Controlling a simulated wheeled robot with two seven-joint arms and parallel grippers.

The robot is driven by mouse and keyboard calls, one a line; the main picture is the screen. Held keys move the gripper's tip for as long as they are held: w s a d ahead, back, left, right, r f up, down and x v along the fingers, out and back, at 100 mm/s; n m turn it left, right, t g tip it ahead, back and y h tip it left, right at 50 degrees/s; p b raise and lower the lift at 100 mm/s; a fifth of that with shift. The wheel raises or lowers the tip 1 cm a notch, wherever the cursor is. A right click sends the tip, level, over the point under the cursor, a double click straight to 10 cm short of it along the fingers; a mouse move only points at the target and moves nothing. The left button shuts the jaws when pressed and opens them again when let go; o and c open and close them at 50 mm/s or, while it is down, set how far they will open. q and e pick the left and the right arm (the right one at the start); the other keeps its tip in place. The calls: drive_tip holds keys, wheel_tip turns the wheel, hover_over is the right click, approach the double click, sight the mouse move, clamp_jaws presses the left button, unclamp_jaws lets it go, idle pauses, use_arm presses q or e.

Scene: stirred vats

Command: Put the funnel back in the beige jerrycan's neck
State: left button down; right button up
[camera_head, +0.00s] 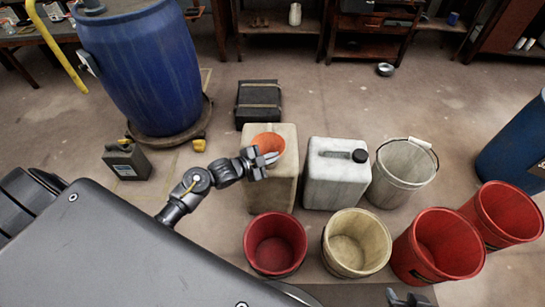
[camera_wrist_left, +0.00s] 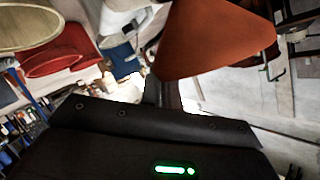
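The orange funnel (camera_head: 268,141) shows over the top of the beige jerrycan (camera_head: 283,180) in the head view, its wide mouth facing up. My left gripper (camera_head: 264,160) is at the funnel's near side and appears shut on it. In the left wrist view the funnel (camera_wrist_left: 215,40) fills the upper right, touching the dark fingers (camera_wrist_left: 160,90). The funnel's spout and the jerrycan's neck are hidden, so I cannot tell whether the spout is in the neck. My right gripper (camera_head: 408,298) only just shows at the bottom edge; its fingers are too cut off to read.
A white jerrycan (camera_head: 335,185) with a black cap stands right of the beige one, then a whitish bucket (camera_head: 403,172). Red (camera_head: 275,243) and cream (camera_head: 356,243) buckets stand in front. A black case (camera_head: 258,103) lies behind. A blue barrel (camera_head: 145,65) stands back left.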

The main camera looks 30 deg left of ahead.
use_arm(q)
drive_tip(key=shift+f, duration=0.25)
use_arm(e)
drive_tip(key=shift+d+f, duration=0.15)
use_arm(q)
drive_tip(key=c, duration=2.1)
unclamp_jaws()
drive_tip(key=o, duration=0.5)
